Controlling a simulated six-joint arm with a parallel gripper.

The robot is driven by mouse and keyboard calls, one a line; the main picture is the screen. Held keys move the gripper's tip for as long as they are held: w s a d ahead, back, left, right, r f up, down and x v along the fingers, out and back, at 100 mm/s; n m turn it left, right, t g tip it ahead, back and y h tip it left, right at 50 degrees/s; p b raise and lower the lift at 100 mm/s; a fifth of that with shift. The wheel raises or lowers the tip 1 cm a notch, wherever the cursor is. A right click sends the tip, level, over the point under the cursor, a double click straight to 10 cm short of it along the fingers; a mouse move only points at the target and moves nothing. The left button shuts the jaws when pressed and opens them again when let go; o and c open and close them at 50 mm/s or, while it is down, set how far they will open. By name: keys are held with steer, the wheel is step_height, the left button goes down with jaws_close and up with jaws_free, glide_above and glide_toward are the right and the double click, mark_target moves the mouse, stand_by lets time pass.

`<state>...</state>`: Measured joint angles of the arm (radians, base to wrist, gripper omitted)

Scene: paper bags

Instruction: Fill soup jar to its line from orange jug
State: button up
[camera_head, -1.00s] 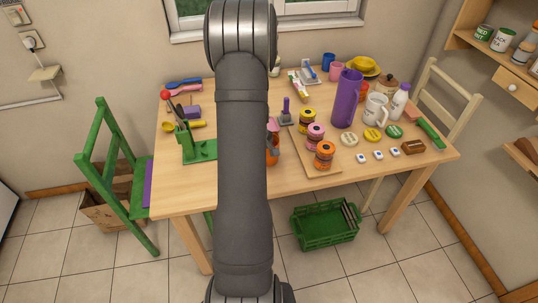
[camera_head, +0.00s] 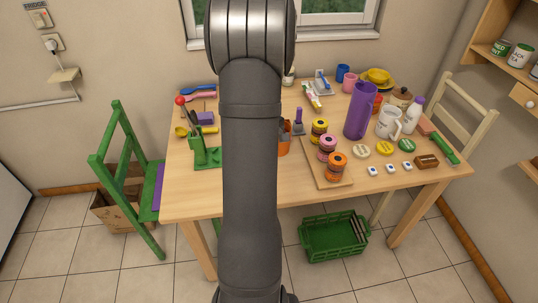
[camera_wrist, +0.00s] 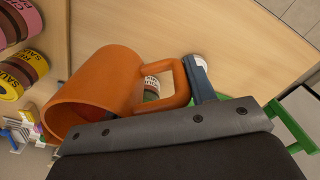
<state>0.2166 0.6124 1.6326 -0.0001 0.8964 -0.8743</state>
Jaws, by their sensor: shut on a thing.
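The orange jug (camera_wrist: 98,92) is large in the wrist view, tilted, with its open mouth toward the lower left. My gripper (camera_wrist: 192,84) is shut on the jug's handle, with a dark finger beside it. In the head view the jug (camera_head: 284,146) shows only partly at the right edge of my arm, and the gripper is hidden there. A small jar with a pale label (camera_wrist: 152,84) shows through the handle opening in the wrist view. Its lettering is too small to read surely, so I cannot tell if it is the soup jar.
Yellow, pink and orange jars (camera_head: 328,147) stand on a wooden board (camera_head: 335,180) right of the jug. A tall purple vessel (camera_head: 360,112), a white mug (camera_head: 388,122) and small lids are farther right. A green holder (camera_head: 205,155) stands left of my arm.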

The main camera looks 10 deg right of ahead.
steer(key=w+a+r+m, duration=0.2)
steer(key=w+a, duration=0.1)
steer(key=a, duration=0.6)
steer(key=w+a+r+m, duration=0.2)
steer(key=w+a+r, duration=0.1)
steer(key=a, duration=0.7)
steer(key=d+y, duration=0.1)
steer(key=y, duration=0.1)
steer(key=w+d+r+g+y, duration=0.1)
steer(key=y, duration=0.1)
steer(key=d+r+g+y, duration=0.1)
steer(key=y, duration=0.1)
steer(key=shift+w+d, duration=0.25)
steer(key=shift+d, duration=0.15)
steer(key=shift+w+d+g+y, duration=0.1)
steer(key=shift+d+g+y, duration=0.2)
steer(key=shift+y, duration=0.2)
steer(key=shift+d+r+y, duration=0.1)
steer(key=shift+r+y, duration=0.05)
steer(key=shift+y, duration=0.25)
stand_by(1.0)
steer(key=shift+w+d+r+g+y, duration=0.1)
steer(key=shift+d+r+g+y, duration=0.1)
steer(key=shift+r+g+y, duration=0.15)
steer(key=shift+y, duration=0.25)
